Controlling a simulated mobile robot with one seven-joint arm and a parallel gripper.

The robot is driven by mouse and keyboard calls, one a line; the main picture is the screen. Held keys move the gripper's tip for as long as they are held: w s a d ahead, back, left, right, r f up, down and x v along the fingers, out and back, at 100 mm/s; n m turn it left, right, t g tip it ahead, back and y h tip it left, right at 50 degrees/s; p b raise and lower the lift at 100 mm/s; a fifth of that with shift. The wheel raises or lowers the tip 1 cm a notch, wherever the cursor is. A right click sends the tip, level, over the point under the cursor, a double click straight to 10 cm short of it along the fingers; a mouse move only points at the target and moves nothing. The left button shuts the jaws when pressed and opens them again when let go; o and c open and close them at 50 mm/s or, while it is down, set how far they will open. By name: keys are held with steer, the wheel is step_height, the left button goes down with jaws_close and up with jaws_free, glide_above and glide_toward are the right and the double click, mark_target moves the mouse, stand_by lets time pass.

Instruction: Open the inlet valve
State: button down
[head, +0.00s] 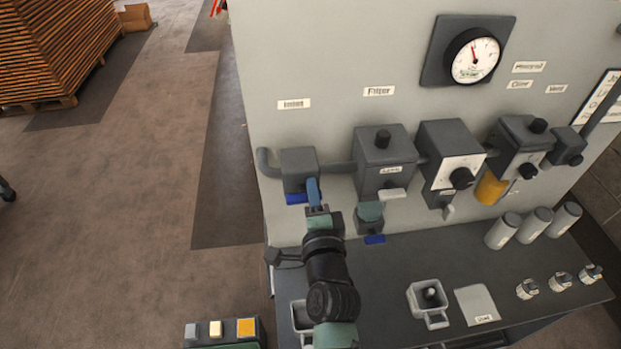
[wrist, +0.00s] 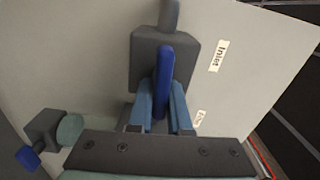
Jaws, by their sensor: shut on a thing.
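The inlet valve (head: 299,165) is a dark grey block on the pipe at the left end of the panel row, below a small label. Its blue handle (head: 296,198) shows at the block's lower edge. In the wrist view the blue handle (wrist: 165,62) runs up and down the picture across the grey valve block (wrist: 144,52), beside the "Inlet" label (wrist: 219,56). My gripper (wrist: 161,98) is shut on the handle, with a light blue finger on each side. In the head view my gripper (head: 313,190) partly hides the handle and lower block.
More grey units stand to the right, including a filter block (head: 383,150) and a dial unit (head: 450,160). A smaller valve with a blue tab (head: 375,240) sits close to my wrist. A gauge (head: 473,58) hangs above. The bench (head: 400,265) holds cups and canisters.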

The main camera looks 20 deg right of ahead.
steer(key=shift+f+m, duration=0.1)
steer(key=shift+m, duration=0.4)
steer(key=c, duration=0.9)
jaws_free()
steer(key=shift+o, duration=0.2)
steer(key=shift+s, duration=0.1)
steer(key=b+v, duration=0.2)
steer(key=v, duration=1)
steer(key=shift+s, duration=0.4)
steer(key=shift+a, duration=0.15)
